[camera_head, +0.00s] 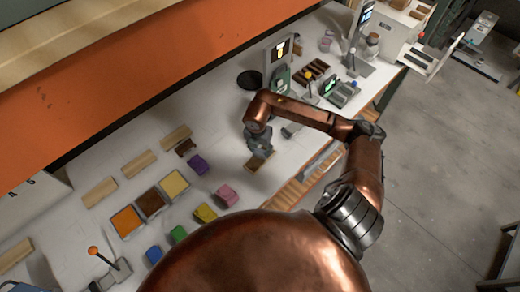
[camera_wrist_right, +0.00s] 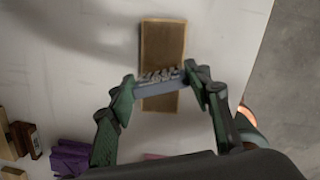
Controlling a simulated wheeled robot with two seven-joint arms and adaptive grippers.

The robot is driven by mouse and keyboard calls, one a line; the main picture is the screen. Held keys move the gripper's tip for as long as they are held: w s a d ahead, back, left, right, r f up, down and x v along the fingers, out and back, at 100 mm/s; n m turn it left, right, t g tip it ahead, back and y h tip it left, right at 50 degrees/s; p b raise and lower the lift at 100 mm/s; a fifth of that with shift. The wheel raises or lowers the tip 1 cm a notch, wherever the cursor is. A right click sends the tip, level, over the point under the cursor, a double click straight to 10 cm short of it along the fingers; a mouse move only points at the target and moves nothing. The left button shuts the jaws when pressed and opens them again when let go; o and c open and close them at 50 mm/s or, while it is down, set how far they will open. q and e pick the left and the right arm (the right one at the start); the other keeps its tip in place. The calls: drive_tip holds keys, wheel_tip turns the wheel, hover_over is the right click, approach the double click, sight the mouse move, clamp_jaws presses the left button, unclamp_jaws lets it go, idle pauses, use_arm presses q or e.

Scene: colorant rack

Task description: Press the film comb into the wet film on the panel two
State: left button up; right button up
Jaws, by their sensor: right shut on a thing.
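My right gripper (camera_head: 259,147) is over the worktop, and in the right wrist view (camera_wrist_right: 163,88) its fingers are shut on the two ends of a grey film comb (camera_wrist_right: 158,91). The comb's toothed edge points away from the gripper. I cannot tell whether the teeth touch the film. The panel also shows in the head view (camera_head: 260,161), partly hidden by the gripper. No panel number is readable. My left gripper is not in view.
Orange (camera_head: 127,220), brown (camera_head: 150,203) and yellow (camera_head: 174,184) trays stand to the left. Purple (camera_head: 197,164), pink (camera_head: 227,195) and other coloured blocks lie around them. A black round dish (camera_head: 249,80) and devices stand further back. Bare worktop surrounds the panel.

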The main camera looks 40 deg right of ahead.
drive_tip(key=shift+f+b, duration=0.5)
drive_tip(key=shift+f, duration=0.1)
idle(1.6)
drive_tip(key=shift+r+p, duration=2.05)
drive_tip(key=shift+r, duration=1.55)
